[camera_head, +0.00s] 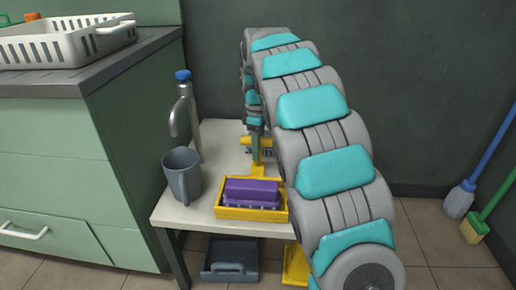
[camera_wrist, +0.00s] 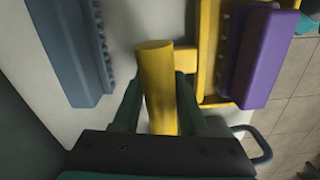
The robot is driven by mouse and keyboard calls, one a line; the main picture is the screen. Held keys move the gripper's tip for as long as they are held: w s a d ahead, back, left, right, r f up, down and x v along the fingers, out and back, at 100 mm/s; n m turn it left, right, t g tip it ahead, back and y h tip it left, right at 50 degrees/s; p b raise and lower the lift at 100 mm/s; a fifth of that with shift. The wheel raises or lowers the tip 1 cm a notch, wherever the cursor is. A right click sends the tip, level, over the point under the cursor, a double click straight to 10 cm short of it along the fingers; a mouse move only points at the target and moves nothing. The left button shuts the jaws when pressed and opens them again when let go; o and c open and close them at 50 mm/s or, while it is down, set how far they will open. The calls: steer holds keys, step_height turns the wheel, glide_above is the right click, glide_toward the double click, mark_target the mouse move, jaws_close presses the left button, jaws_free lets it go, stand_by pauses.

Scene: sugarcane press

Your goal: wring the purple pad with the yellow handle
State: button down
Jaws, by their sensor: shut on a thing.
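The purple pad (camera_head: 252,190) lies in a yellow tray (camera_head: 250,213) on the small white table. Both also show at the right of the wrist view, the pad (camera_wrist: 256,62) beside the tray's yellow frame (camera_wrist: 208,45). The yellow handle (camera_wrist: 155,75) stands between the fingers of my gripper (camera_wrist: 157,100), which is shut on it. A yellow upright (camera_head: 257,168) rises at the tray's back edge.
A grey mug (camera_head: 181,178) and a tap with a blue top (camera_head: 189,110) stand left of the tray. A white basket (camera_head: 65,42) sits on the counter. A dark bin (camera_head: 230,258) is under the table. Brooms (camera_head: 485,160) lean at the right wall.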

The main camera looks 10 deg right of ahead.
mark_target(256, 174)
stand_by(0.8)
steer(key=shift+s+a, duration=0.25)
steer(key=shift+s, duration=0.45)
steer(key=shift+s+a, duration=0.2)
steer(key=shift+s, duration=0.5)
steer(key=shift+s+a, duration=0.25)
steer(key=shift+s, duration=0.45)
steer(key=c, duration=0.6)
jaws_free()
steer(key=shift+s, duration=0.1)
steer(key=shift+o, duration=0.2)
steer(key=shift+r, duration=0.1)
step_height(256, 174, up, 8)
steer(key=shift+f, duration=0.2)
